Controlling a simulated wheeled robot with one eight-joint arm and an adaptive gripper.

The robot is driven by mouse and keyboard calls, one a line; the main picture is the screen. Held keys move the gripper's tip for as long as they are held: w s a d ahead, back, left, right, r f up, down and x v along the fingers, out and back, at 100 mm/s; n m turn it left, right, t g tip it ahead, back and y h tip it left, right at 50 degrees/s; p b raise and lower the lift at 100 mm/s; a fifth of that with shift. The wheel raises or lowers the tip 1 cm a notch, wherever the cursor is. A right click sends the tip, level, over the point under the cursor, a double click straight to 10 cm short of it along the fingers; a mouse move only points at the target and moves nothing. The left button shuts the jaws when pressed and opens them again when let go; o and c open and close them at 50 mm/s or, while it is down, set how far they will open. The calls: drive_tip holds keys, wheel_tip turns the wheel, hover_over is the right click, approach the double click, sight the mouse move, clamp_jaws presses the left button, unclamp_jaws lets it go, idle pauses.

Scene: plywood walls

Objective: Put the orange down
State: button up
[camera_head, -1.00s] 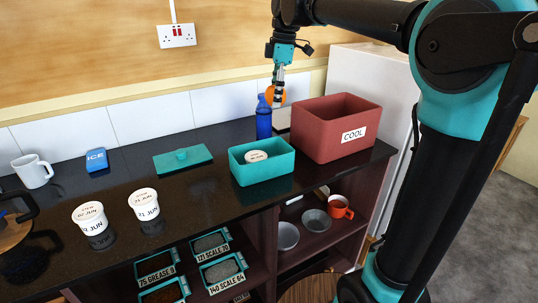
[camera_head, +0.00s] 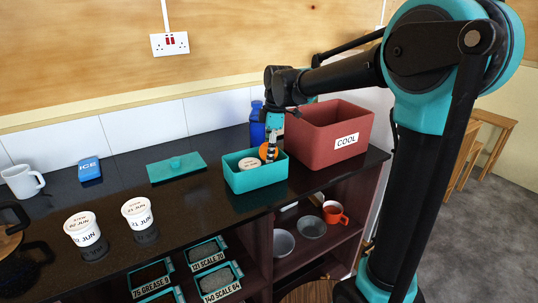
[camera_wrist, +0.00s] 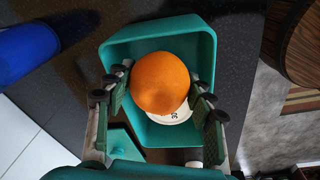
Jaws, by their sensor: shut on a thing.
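The orange (camera_wrist: 160,83) is between the two fingers of my gripper (camera_wrist: 160,90), which is shut on it. In the head view the orange (camera_head: 268,152) shows at the right part of the teal open box (camera_head: 252,180), with my gripper (camera_head: 270,147) above it. In the wrist view the teal box (camera_wrist: 205,42) lies below and around the orange. A white labelled tub (camera_head: 249,163) sits in the box, and the orange partly covers it in the wrist view. I cannot tell whether the orange touches the tub or the box floor.
A red COOL crate (camera_head: 325,145) stands right of the teal box. A blue bottle (camera_head: 257,125) stands behind. A teal lid (camera_head: 176,168), two white tubs (camera_head: 82,229), a blue ICE pack (camera_head: 90,169) and a white mug (camera_head: 22,181) are on the dark counter (camera_head: 130,192).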

drive_tip(key=shift+f, duration=0.7)
drive_tip(key=shift+f, duration=0.3)
drive_tip(key=o, duration=1)
drive_tip(key=r, duration=0.4)
drive_tip(key=d+r, duration=0.1)
drive_tip(key=r, duration=0.7)
drive_tip(key=shift+s+d+r, duration=0.25)
drive_tip(key=shift+r, duration=0.05)
